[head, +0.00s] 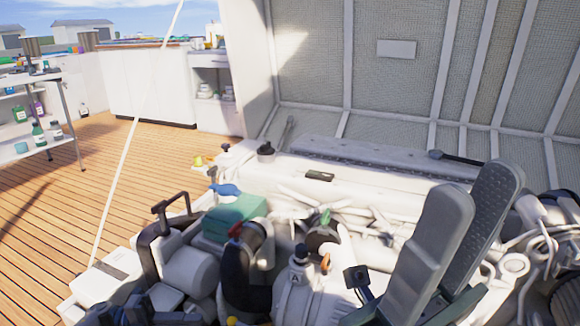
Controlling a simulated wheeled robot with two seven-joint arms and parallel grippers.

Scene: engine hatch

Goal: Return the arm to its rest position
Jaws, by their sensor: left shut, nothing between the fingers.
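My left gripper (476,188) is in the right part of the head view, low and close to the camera. Its two long grey fingers point up, side by side, shut with nothing held. They overlap part of the engine (345,182) behind them. How far the fingers are from the engine is hard to tell. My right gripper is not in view.
The engine's pipes, hoses and a green box (234,218) fill the lower middle. A raised hatch lid (350,70) stands behind. A thin white pole (135,130) rises at left. The wooden deck (60,220) is open; a shelf with bottles (38,110) stands beyond.

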